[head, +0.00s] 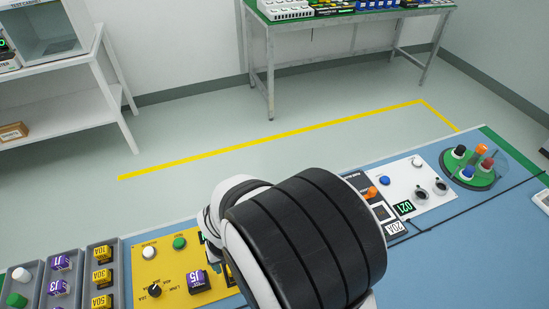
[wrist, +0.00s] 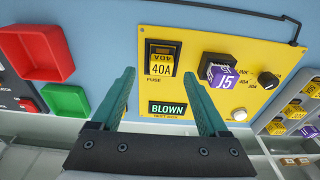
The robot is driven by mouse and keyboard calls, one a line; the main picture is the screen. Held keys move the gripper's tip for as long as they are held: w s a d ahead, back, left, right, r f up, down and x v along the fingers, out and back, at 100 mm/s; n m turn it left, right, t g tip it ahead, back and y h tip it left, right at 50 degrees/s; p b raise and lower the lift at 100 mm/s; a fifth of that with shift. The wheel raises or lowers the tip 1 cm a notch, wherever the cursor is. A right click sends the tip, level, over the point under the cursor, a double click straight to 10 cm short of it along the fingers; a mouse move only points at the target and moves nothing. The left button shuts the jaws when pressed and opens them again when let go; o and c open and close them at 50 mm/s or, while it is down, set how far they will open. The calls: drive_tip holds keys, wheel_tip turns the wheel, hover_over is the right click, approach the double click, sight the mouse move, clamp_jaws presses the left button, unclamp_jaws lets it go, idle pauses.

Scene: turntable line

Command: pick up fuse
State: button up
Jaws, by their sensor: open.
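In the wrist view the fuse appears between and slightly beyond the fingertips, with nothing held. Whether the fingers touch the panel cannot be told. Below the fuse, a display (wrist: 168,109) reads BLOWN. In the head view my arm hides the gripper and most of the panel's right part. Yellow-labelled fuses (head: 102,277) also stand in a grey tray (head: 117,258) at lower left.
A purple J5 block (wrist: 222,73) stands out from the panel right of the fuse, close to the right finger. A black knob (wrist: 267,80) is farther right. Red (wrist: 44,52) and green (wrist: 66,103) bins lie left. A turntable (head: 488,181) stands at the far right.

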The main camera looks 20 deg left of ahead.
drive_tip(key=f, duration=0.4)
drive_tip(key=shift+w+a, duration=0.15)
drive_tip(key=shift+a, duration=0.2)
drive_tip(key=shift+r, duration=0.1)
clamp_jaws()
